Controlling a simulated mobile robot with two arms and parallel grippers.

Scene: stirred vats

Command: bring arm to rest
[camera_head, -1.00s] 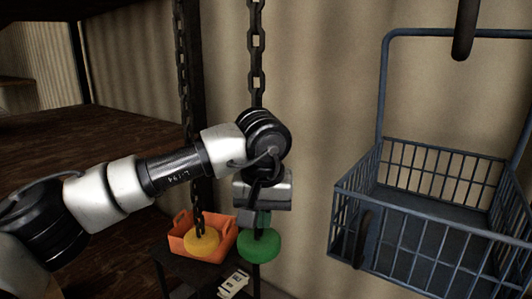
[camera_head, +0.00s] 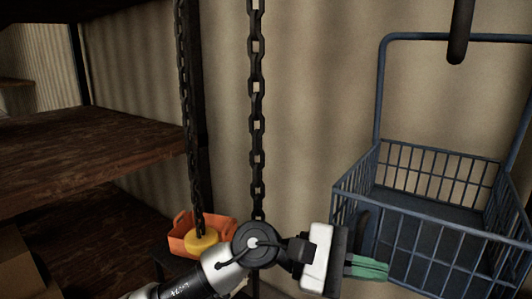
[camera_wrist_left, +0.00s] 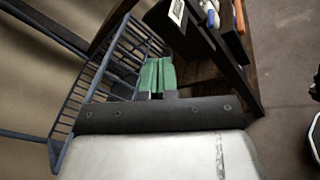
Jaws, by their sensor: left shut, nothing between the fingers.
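My left gripper (camera_head: 368,268) is low in the head view, to the right of the hanging chains. Its green fingers are shut with nothing between them and point right, in front of the left side of the blue wire basket. In the left wrist view the shut green fingers (camera_wrist_left: 156,76) show at the middle, with the basket's bars beside them. My left arm comes in from the bottom edge. My right gripper is not in view.
A blue wire basket (camera_head: 450,222) stands at the right, close to the left gripper. Brown shelves (camera_head: 85,150) stand at the left.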

